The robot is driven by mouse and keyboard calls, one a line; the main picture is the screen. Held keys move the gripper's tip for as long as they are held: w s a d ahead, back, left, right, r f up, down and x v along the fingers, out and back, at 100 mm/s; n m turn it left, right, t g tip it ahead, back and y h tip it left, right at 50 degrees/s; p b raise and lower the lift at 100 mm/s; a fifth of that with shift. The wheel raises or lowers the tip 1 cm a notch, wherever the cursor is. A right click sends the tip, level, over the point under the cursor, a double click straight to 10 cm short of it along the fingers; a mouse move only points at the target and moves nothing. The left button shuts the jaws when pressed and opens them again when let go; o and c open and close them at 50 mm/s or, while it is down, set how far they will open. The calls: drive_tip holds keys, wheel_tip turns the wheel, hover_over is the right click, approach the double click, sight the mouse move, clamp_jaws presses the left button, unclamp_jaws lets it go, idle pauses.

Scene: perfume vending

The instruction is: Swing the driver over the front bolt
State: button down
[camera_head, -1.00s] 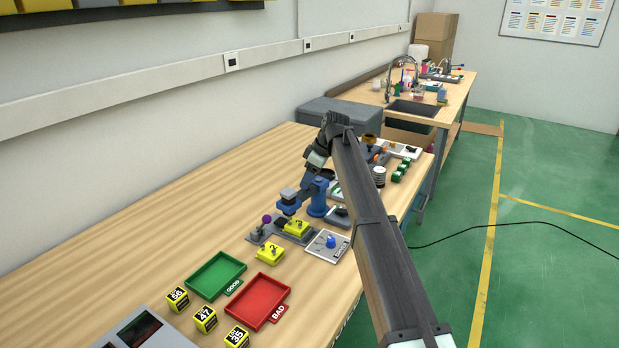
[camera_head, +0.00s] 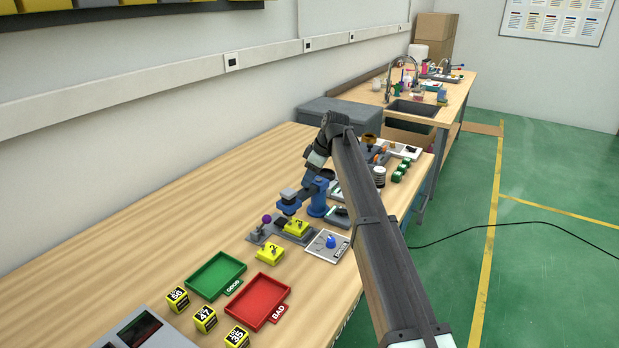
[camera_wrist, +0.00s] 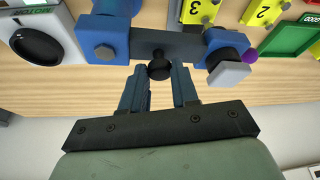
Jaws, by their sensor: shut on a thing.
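The driver is a blue swing arm with a grey bar (camera_wrist: 185,48) between two blue blocks. In the head view its blue post (camera_head: 317,205) stands on the bench, and its grey-topped head (camera_head: 289,194) hangs by a yellow block marked 3 (camera_head: 296,228). My gripper (camera_wrist: 160,74) is shut on a black knob (camera_wrist: 159,66) on the bar's side. In the wrist view, grey bolt heads (camera_wrist: 207,18) show by the yellow block; I cannot tell which is the front bolt. The driver's head appears beside the block; its tip is hidden.
A second yellow block (camera_head: 270,252) and a panel with a blue knob (camera_head: 328,244) are close by. A green tray (camera_head: 215,276), a red tray (camera_head: 257,300) and several yellow-black cubes (camera_head: 205,318) lie nearer. The bench (camera_head: 150,240) is clear at left.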

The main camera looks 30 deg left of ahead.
drive_tip(key=shift+w+d+n+g+h, duration=0.15)
drive_tip(key=shift+d+n+g, duration=0.2)
drive_tip(key=shift+n, duration=0.5)
drive_tip(key=shift+d+n+g+h, duration=0.2)
drive_tip(key=shift+d+n, duration=0.25)
drive_tip(key=shift+n, duration=0.4)
drive_tip(key=c, duration=0.9)
unclamp_jaws()
drive_tip(key=shift+o, duration=0.2)
drive_tip(key=shift+r, duration=0.1)
drive_tip(key=v, duration=1.3)
drive_tip(key=shift+d+r, duration=0.25)
drive_tip(key=shift+d, duration=0.05)
drive_tip(key=shift+w, duration=0.1)
